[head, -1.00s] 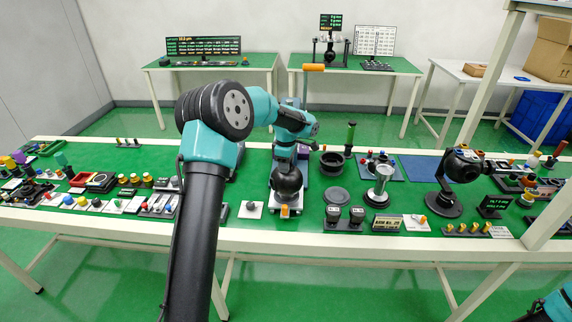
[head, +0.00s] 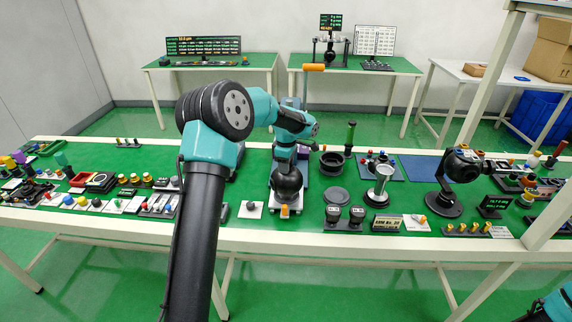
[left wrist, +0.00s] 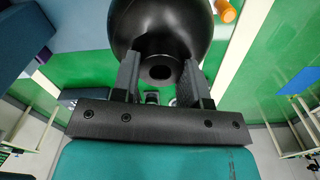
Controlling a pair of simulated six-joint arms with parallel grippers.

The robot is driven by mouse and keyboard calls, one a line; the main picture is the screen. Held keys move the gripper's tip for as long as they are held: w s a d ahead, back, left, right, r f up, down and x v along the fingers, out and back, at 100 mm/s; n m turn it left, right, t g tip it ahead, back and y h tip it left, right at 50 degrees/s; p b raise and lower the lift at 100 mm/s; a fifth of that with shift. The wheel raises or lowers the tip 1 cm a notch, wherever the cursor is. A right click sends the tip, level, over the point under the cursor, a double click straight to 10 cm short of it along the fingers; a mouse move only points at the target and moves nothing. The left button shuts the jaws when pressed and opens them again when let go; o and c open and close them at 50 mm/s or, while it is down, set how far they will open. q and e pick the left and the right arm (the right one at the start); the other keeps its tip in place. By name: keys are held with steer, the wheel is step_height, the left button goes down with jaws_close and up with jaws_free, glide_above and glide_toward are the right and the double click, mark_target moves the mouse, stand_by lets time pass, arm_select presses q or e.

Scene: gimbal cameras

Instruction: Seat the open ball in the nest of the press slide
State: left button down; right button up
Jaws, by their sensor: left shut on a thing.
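The open ball (head: 287,182) is a dark sphere. In the left wrist view the ball (left wrist: 160,30) shows a short neck with a round hole, facing my gripper. My left gripper (head: 286,158) is shut on this neck, and its two fingers (left wrist: 162,80) stand on either side of it. The press (head: 313,67) behind has an orange-ended lever. My right gripper is out of view.
A dark ring-shaped holder (head: 332,163) and a flat dark disc (head: 337,196) are to the right of the slide. A small white plate with a dark knob (head: 250,208) is close on the left. A silver funnel-like stand (head: 380,185) is farther right.

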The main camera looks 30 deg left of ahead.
arm_select(q)
steer(key=shift+f, duration=1.05)
steer(key=c, duration=0.5)
jaws_free()
steer(key=shift+c, duration=0.2)
step_height(320, 180, up, 18)
steer(key=shift+f, duration=0.25)
stand_by(0.6)
